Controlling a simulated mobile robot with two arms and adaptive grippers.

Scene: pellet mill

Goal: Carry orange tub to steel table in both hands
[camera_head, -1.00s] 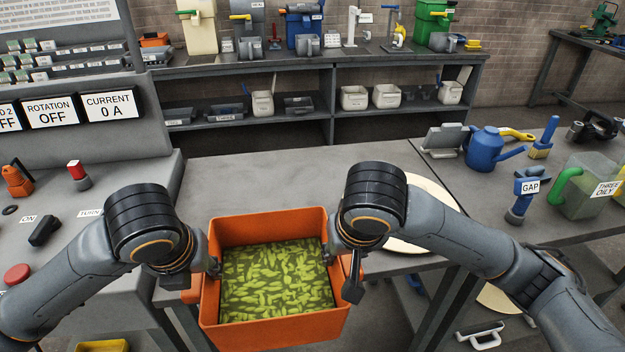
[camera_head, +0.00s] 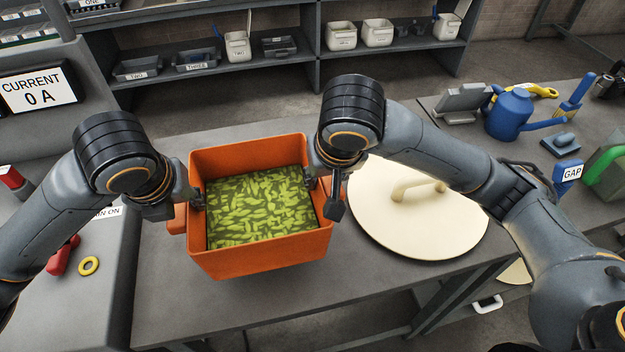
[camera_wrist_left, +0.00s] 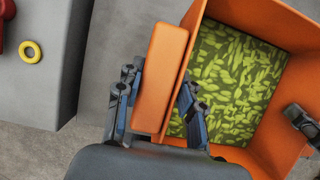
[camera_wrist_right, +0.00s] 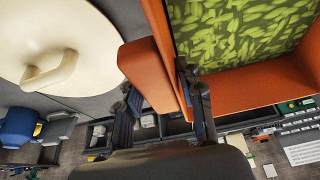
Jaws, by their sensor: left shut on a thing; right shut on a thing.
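The orange tub (camera_head: 262,262), with green pellets or pieces in it, is in the middle of the head view, over the grey steel table (camera_head: 170,318). I cannot tell for certain whether its bottom touches the table. My left gripper (camera_head: 192,202) is shut on the tub's left side; in the left wrist view its fingers (camera_wrist_left: 160,108) straddle the orange handle block and wall. My right gripper (camera_head: 318,180) is shut on the tub's right side, and its fingers (camera_wrist_right: 160,100) straddle the edge there. The tub looks roughly level.
A round cream lid (camera_head: 440,225) with a handle lies on the table just right of the tub. A blue watering can (camera_head: 510,115) stands further right. The control console (camera_head: 75,310) with a yellow ring (camera_head: 89,266) is at left. Shelves with bins stand behind.

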